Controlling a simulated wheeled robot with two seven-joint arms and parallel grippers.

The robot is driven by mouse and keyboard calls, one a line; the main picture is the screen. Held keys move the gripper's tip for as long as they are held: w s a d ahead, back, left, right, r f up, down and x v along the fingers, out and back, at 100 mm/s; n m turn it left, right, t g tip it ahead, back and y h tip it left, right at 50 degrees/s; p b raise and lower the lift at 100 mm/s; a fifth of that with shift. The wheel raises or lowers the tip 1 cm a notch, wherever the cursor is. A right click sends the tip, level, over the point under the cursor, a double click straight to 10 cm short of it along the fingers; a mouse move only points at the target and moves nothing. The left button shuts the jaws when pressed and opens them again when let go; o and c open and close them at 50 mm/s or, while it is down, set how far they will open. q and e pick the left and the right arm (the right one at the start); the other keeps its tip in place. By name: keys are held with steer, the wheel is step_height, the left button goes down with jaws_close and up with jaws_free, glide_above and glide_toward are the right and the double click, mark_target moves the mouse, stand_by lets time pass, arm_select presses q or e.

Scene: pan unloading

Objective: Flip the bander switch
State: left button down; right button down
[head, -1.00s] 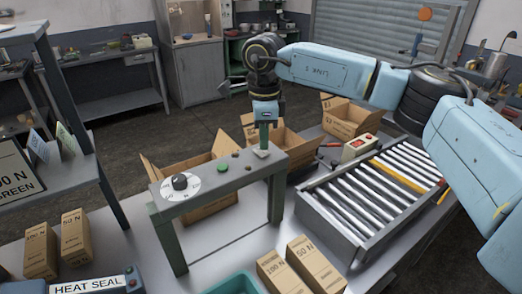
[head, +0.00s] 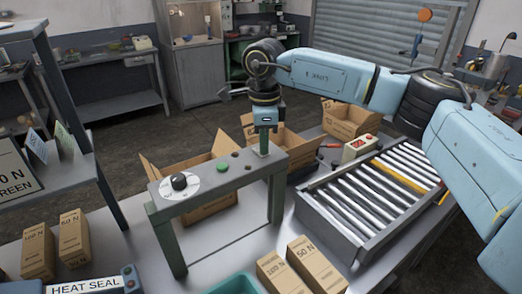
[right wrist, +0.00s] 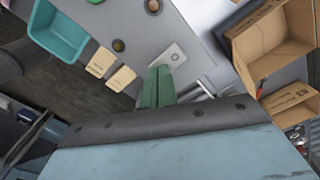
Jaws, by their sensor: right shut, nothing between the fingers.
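The bander (head: 208,186) is a grey-green arch on the metal table, with a dial (head: 180,182) on a white disc and a green button (head: 222,168) on its top bar. At the bar's right end is a small light switch plate, seen in the right wrist view (right wrist: 174,54); a small mark shows on it, but I cannot tell the switch's position. My right gripper (head: 264,152) points down over this end, shut and empty. Its green fingertips (right wrist: 160,68) are at the plate's edge; I cannot tell if they touch. My left gripper is out of view.
Open cardboard boxes (head: 350,119) stand behind and beside the bander. A roller conveyor (head: 318,213) lies to the right, with a red-buttoned control box (head: 358,148) behind it. Small cartons (head: 74,233) and a teal bin (head: 234,285) are in front.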

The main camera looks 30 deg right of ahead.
steer(key=shift+f, duration=0.15)
steer(key=shift+r+p, duration=2.35)
steer(key=shift+r, duration=1.2)
steer(key=shift+f, duration=0.1)
